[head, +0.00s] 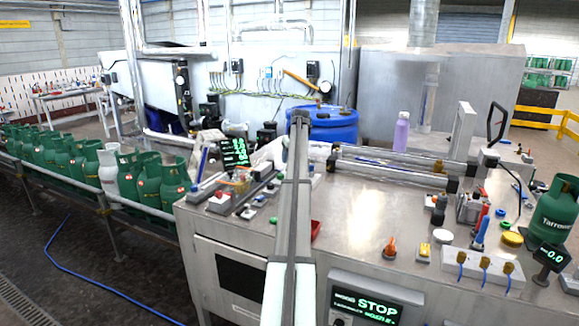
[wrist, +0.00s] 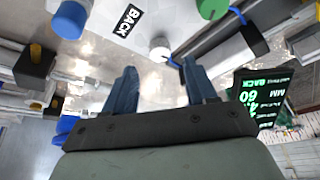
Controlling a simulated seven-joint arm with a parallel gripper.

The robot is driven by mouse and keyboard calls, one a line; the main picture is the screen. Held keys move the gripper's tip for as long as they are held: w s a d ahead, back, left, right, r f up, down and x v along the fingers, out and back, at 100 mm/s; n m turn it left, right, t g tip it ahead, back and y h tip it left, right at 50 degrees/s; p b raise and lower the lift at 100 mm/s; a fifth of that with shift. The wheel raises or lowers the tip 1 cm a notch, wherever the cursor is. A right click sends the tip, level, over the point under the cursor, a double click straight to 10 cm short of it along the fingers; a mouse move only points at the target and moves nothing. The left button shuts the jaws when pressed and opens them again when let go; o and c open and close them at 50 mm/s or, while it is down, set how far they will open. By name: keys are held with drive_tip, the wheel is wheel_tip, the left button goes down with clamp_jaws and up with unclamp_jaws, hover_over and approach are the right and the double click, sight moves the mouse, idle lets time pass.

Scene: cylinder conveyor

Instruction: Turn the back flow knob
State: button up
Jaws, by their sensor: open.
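In the wrist view, my gripper (wrist: 160,78) is open and empty, with its two dark blue fingers spread apart. A "BACK" label (wrist: 128,20) lies on the bench top beyond the fingers. A blue knob (wrist: 69,20) is left of the label. A small white knob-like part (wrist: 160,47) is right of it, between the fingertips in the picture and apparently apart from them. I cannot tell for certain which is the back flow knob. I cannot make out my gripper in the head view.
A dark display reading "BACK" (wrist: 258,98) stands close to the right finger in the wrist view. A dark block with a yellow cap (wrist: 36,68) is at left. In the head view, the steel bench (head: 350,212) carries rails and fittings. Green cylinders (head: 128,178) line the conveyor at left.

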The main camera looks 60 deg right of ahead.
drive_tip(key=shift+x, duration=2.55)
drive_tip(key=shift+c, duration=0.4)
clamp_jaws()
